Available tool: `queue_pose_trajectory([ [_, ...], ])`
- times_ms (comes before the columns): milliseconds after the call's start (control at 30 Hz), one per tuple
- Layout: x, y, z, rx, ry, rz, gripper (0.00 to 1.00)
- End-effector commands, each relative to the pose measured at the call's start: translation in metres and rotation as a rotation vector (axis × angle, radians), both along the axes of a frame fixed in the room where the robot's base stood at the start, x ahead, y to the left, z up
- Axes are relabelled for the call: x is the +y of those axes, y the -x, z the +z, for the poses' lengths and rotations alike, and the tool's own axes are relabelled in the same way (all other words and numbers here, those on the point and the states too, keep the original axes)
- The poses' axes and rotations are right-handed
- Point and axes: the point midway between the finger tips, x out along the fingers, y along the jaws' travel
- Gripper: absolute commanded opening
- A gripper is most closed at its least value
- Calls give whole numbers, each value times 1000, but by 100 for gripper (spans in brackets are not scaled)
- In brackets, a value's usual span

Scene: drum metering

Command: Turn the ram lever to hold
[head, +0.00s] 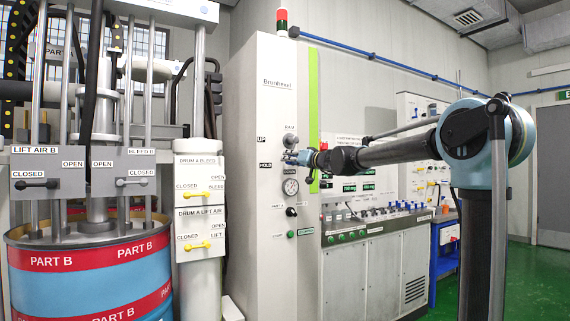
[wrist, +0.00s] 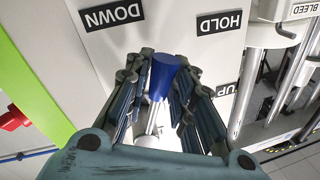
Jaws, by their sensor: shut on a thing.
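The ram lever has a blue handle (wrist: 165,76) on a bright metal stem, in the middle of the wrist view. My gripper (wrist: 163,85) has its fingers on both sides of the handle and is shut on it. The handle points up in the wrist view, between the DOWN label (wrist: 112,16) and the HOLD label (wrist: 219,24). The UP label (wrist: 225,90) is lower right. In the head view my gripper (head: 297,157) is at the front of the Brunthexel cabinet (head: 262,75), right of the HOLD label (head: 264,165); it hides most of the lever there.
A gauge (head: 290,187), a black knob (head: 291,212) and a green button (head: 291,234) sit below my gripper on the cabinet. The Part B drum (head: 90,280) and valve panels stand left. A bench (head: 370,265) is behind; green floor is free at right.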

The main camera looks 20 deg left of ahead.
Motion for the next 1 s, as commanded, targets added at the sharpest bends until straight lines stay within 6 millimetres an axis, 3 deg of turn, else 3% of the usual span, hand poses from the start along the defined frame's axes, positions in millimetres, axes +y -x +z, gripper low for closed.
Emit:
queue_pose_trajectory([
  [500,11,14,14,239,-238,-8,0],
  [1000,12,15,18,284,-284,-10,0],
])
